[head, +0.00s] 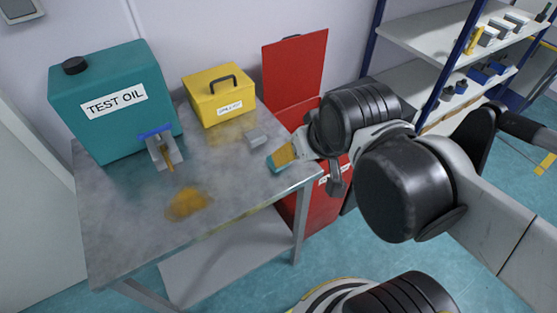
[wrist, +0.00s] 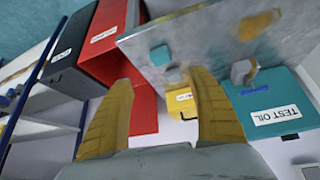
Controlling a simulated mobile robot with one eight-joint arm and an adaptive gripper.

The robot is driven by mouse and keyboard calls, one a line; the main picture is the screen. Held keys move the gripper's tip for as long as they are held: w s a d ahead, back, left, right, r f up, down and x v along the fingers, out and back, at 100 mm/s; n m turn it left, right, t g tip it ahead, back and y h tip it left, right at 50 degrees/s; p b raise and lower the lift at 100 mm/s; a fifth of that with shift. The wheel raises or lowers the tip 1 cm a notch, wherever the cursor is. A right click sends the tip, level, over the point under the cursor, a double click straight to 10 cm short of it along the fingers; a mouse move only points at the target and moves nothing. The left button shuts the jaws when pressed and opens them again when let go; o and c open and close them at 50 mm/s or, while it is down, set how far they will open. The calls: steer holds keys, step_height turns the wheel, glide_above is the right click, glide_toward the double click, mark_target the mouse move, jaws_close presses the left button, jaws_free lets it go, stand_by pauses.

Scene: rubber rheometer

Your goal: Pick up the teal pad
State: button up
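The teal pad (head: 275,164) lies on the grey metal table near its right edge in the head view, partly hidden by my gripper (head: 284,155). In the wrist view the teal pad (wrist: 160,55) shows whole as a small rounded block on the tabletop, beyond my fingertips. My gripper (wrist: 161,77) shows two yellow fingers spread wide apart with nothing between them. Whether a finger touches the pad cannot be told.
A small grey block (head: 258,137) lies behind the pad on the table (head: 120,225). A yellow box (head: 218,97), a teal oil can (head: 90,125) with a tap, and an amber spill (head: 188,203) are on it. An open red bin (head: 290,215) stands beside the table. Shelves (head: 425,45) are behind.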

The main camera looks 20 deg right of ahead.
steer(key=shift+o, duration=0.3)
steer(key=w+n+g+p, duration=0.1)
steer(key=w+g, duration=0.1)
steer(key=w, duration=0.4)
steer(key=shift+w+r+g, duration=0.15)
steer(key=shift+w+g, duration=0.05)
steer(key=shift+g, duration=0.1)
steer(key=w+f+g, duration=0.1)
steer(key=w+f, duration=0.1)
steer(key=f, duration=0.2)
steer(key=w+f+n+g, duration=0.1)
steer(key=w+f, duration=0.2)
steer(key=f, duration=0.1)
steer(key=w+f+n+g, duration=0.1)
steer(key=w+f+g, duration=0.1)
steer(key=f, duration=0.1)
steer(key=shift+w+f, duration=0.35)
steer(key=shift+f, duration=0.05)
steer(key=f+b, duration=0.1)
steer(key=f, duration=0.3)
steer(key=f+b, duration=0.1)
steer(key=f, duration=0.1)
steer(key=shift+s+d+b, duration=0.1)
steer(key=shift+s+b, duration=0.25)
steer(key=shift+s, duration=0.05)
steer(key=c, duration=1)
